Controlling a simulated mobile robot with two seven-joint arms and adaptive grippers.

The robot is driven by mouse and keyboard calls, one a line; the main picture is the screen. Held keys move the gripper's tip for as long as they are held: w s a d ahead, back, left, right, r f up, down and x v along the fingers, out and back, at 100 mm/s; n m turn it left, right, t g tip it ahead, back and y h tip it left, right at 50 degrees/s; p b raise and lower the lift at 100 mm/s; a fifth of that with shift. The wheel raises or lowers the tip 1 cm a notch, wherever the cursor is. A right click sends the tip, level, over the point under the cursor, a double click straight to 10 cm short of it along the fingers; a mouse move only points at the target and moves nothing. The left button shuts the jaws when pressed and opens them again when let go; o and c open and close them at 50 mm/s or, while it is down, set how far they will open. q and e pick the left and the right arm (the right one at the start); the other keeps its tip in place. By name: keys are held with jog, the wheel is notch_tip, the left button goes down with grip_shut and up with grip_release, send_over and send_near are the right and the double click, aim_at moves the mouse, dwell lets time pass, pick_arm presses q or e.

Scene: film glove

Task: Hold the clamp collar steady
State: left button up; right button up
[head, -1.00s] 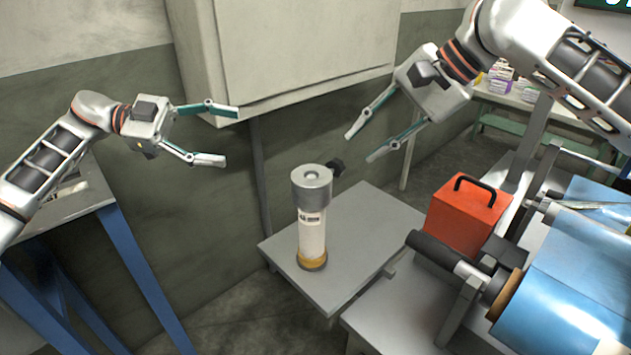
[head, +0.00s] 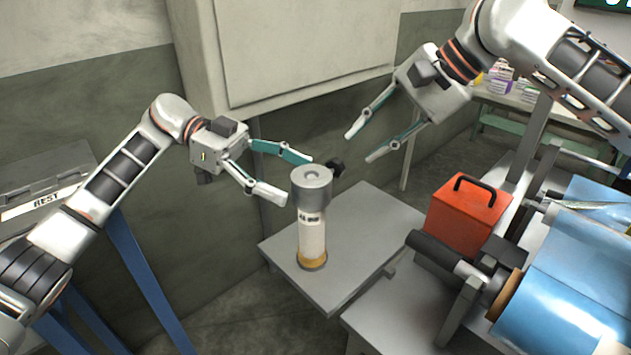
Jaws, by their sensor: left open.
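The clamp collar (head: 311,187) is a grey metal ring with a black knob (head: 337,166) at its right. It sits around the top of an upright white cylinder (head: 312,235) with a yellow band near its base. My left gripper (head: 298,179) is open, its fingers pointing right, with the tips just left of the collar. Whether a fingertip touches the collar I cannot tell. My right gripper (head: 358,147) is open and empty, above and to the right of the collar, its fingers pointing down and left.
The cylinder stands on a small grey table (head: 365,240). A red box (head: 467,215) with a black handle and a machine with blue film rolls (head: 560,290) are at the right. A pale wall cabinet (head: 310,50) is behind. A blue-legged bench (head: 140,270) is at the left.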

aim_at(306, 185)
pick_arm(q)
jog(key=shift+x, duration=1.8)
